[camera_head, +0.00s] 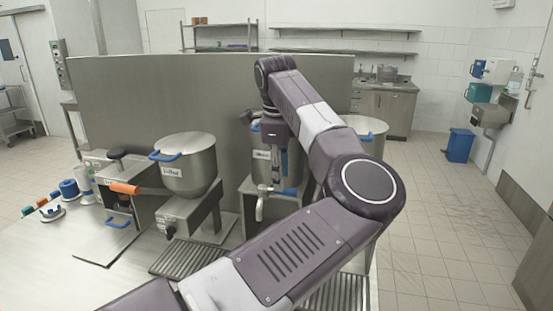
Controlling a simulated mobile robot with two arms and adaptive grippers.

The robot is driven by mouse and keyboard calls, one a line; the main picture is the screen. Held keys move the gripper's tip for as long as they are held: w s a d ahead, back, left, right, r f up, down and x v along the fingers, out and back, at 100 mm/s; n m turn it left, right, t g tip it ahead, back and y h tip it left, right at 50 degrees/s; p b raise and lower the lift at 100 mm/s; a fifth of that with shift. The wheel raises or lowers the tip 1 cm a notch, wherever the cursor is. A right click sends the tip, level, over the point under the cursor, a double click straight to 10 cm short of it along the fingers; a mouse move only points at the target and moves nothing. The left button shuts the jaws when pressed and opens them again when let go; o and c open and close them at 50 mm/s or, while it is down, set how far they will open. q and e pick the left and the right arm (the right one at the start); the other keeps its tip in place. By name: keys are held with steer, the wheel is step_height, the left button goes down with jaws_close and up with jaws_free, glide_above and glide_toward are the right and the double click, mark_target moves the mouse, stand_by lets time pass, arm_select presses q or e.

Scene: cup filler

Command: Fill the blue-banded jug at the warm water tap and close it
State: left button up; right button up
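My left arm reaches across the middle, and its gripper (276,182) points down in front of the middle steel tank (262,158), close to that tank's tap (262,203). I cannot tell whether the fingers touch the tap or are open. A blue piece shows just right of the fingers. Another steel tank (187,167) with a blue handle stands to the left, with its own tap (170,231). The tank labels are too small to read. I cannot make out the blue-banded jug for certain; a small blue cylinder (69,189) stands at the far left. My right gripper is not in view.
Slatted drip trays (188,259) lie in front of the tanks. A steel machine with an orange-handled lever (124,188) stands left, beside small round items (52,213). A third tank (372,128) is partly hidden by my arm. A steel panel (120,105) rises behind.

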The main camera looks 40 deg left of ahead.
arm_select(q)
steer(key=f, duration=0.1)
steer(key=a+f, duration=0.1)
steer(key=shift+w+a+f+p, duration=0.1)
steer(key=shift+w+f+p, duration=0.2)
steer(key=shift+f, duration=0.05)
steer(key=shift+a+f, duration=0.25)
steer(key=shift+f, duration=0.3)
steer(key=shift+d, duration=0.2)
steer(key=shift+c, duration=2.2)
steer(key=shift+a, duration=0.1)
jaws_close()
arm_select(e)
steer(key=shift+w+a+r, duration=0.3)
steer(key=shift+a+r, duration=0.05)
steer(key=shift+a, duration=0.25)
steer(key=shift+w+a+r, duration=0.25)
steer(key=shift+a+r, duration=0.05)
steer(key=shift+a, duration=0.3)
